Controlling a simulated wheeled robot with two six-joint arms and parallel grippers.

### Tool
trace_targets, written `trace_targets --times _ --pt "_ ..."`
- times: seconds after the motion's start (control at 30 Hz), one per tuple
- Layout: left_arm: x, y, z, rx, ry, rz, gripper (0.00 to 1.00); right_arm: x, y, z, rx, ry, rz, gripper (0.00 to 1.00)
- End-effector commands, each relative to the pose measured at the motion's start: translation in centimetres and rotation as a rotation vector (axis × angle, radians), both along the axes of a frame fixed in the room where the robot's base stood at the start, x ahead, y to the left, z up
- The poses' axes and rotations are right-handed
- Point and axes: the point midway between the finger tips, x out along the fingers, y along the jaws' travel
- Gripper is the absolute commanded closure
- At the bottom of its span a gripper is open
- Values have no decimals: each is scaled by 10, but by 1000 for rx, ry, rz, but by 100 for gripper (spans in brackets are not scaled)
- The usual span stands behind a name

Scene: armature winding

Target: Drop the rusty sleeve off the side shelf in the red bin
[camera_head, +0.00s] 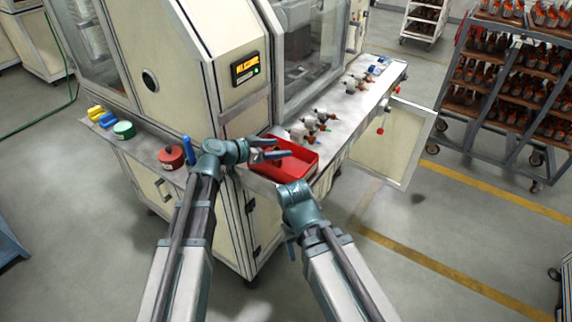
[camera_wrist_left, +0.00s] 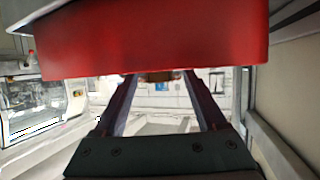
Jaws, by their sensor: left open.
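The red bin (camera_head: 300,172) sits on the front ledge of the machine, and its red wall (camera_wrist_left: 160,45) fills the top of the left wrist view. My left gripper (camera_head: 282,149) is open at the bin, its fingers over the bin's left part in the head view. In the left wrist view a small brown thing (camera_wrist_left: 160,76) shows between the fingertips, partly behind the red wall. It may be the rusty sleeve, but I cannot tell whether it touches the fingers. I cannot make out a rusty sleeve on the side shelf (camera_head: 145,142). No right fingers are discernible.
The side shelf holds a red round can (camera_head: 171,157), a green one (camera_head: 124,130), and blue and yellow pieces. Several small armatures (camera_head: 310,130) lie on the ledge behind the bin. An open cabinet door (camera_head: 395,145) juts out at right, near a loaded rack (camera_head: 510,85).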

Motion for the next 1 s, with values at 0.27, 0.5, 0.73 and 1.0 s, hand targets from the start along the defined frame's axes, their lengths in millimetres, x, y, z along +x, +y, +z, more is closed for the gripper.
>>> trace_targets --times 0.27,0.5,0.73,1.0 --pt "-10 14 9 0 1 3 27 0 0 9 0 0 0 45" --pt "-39 52 31 -1 1 4 27 0 0 31 0 0 0 45" --pt "-62 84 46 0 0 3 27 0 0 46 0 0 1 45" --pt "-74 102 53 0 0 1 27 0 0 53 0 0 1 45"
